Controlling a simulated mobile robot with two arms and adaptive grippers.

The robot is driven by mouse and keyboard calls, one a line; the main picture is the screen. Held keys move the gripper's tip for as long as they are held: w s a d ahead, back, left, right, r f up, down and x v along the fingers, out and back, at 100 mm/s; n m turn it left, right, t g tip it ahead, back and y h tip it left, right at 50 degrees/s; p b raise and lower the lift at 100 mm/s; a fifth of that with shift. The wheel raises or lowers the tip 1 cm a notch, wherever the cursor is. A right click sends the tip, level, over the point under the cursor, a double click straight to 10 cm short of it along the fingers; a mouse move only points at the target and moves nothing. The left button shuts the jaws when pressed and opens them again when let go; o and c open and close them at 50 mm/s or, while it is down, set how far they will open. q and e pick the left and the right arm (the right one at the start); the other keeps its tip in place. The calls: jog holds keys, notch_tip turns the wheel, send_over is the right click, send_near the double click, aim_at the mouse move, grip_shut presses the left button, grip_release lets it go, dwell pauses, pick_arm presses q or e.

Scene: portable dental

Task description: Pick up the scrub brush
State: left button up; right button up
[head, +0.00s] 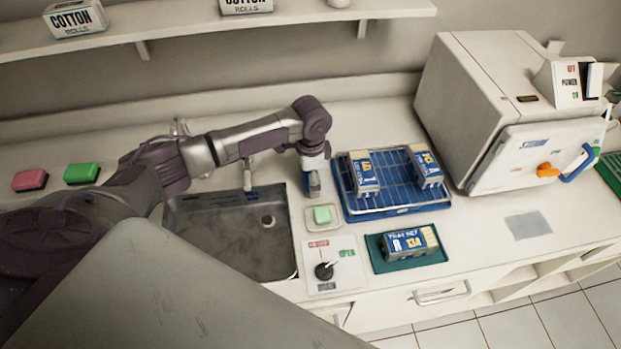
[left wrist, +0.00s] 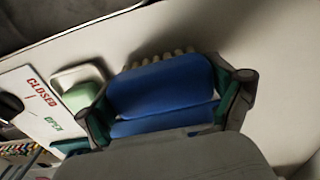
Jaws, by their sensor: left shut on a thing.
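The scrub brush (left wrist: 160,88) has a blue body and a row of pale bristles along its far side. In the left wrist view it sits between the two fingers of my left gripper (left wrist: 167,103), which is shut on it. In the head view my left gripper (head: 313,185) points down at the counter to the right of the sink, just behind the soap dish. The brush is small and partly covered by the fingers there, and I cannot tell whether it touches the counter. My right gripper is not in view.
Green soap (head: 322,215) lies in a dish just in front. The sink (head: 225,235) is to the left. A blue rack (head: 395,206) with boxed packs stands close on the right. A CLOSED/OPEN control panel (head: 345,283) is in front, and a sterilizer (head: 480,110) stands at right.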

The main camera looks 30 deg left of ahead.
pick_arm(q)
jog(key=r, duration=0.2)
jog(key=d+r+b, duration=0.1)
jog(key=shift+s+r, duration=0.15)
jog(key=shift+r, duration=0.2)
jog(key=s+d+r+b, duration=0.2)
jog(key=s+d+r, duration=0.2)
jog(key=d, duration=0.5)
notch_tip(320, 180, up, 3)
jog(key=shift+s+d+f, duration=0.15)
jog(key=shift+s+d, duration=0.05)
jog(key=shift+d, duration=0.15)
